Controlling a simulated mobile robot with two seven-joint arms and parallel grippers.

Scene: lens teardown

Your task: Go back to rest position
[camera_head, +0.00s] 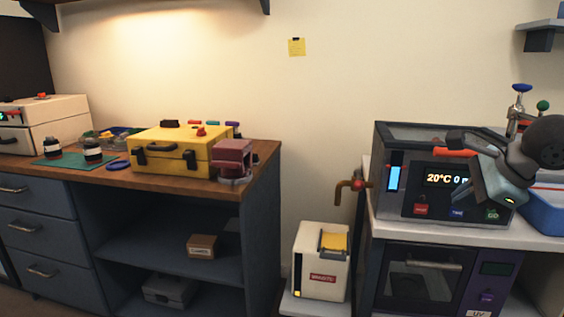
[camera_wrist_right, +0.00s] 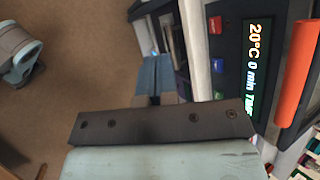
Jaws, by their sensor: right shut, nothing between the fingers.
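My right arm comes in from the right edge in the head view. Its gripper (camera_head: 464,196) hangs in front of the grey heating unit (camera_head: 405,205) with the lit 20°C display, and partly covers the panel. In the right wrist view the two blue-grey fingers (camera_wrist_right: 154,76) are together, with nothing between them. The unit's orange handle (camera_wrist_right: 298,75) and its display lie to the right of the fingers there.
A yellow case (camera_head: 172,151) and a reddish device (camera_head: 232,158) stand on the wooden counter at left. A white box (camera_head: 312,270) sits low between the counters. A blue bin (camera_head: 545,212) stands right of the heating unit, with a dark oven (camera_head: 420,282) below.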

